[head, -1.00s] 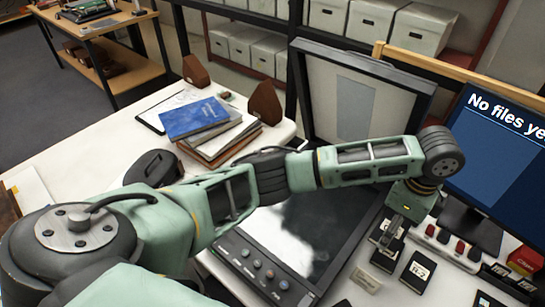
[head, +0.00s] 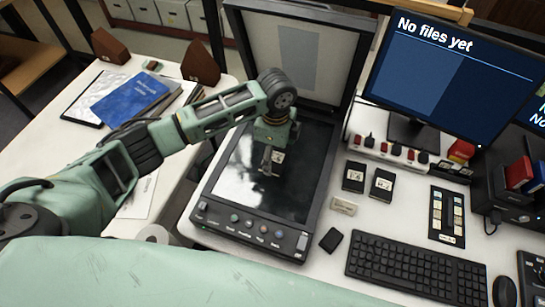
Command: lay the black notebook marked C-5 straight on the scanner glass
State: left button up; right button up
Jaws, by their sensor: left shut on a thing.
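My left gripper (head: 270,163) is over the middle of the scanner glass (head: 300,191), pointing down. It is shut on a small black notebook (head: 279,157) with a pale label. The label is too small to read, and the notebook's dark cover blends with the glass. I cannot tell whether the notebook touches the glass. The scanner lid (head: 298,50) stands open behind. My right gripper is not in view.
A blue book (head: 133,97) lies on the left table.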

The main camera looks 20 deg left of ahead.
aim_at(274, 156)
pick_arm(q)
jog(key=shift+s+a+f, duration=0.1)
jog(key=shift+a+f, duration=0.05)
jog(key=shift+a, duration=0.05)
jog(key=shift+f, duration=0.35)
notch_tip(274, 156, down, 2)
jog(key=shift+f+p, duration=0.25)
jog(key=shift+p, duration=0.2)
jog(key=shift+f, duration=0.45)
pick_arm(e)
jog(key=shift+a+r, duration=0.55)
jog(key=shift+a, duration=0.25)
pick_arm(q)
jog(key=shift+f, duration=0.1)
jog(key=o, duration=1.1)
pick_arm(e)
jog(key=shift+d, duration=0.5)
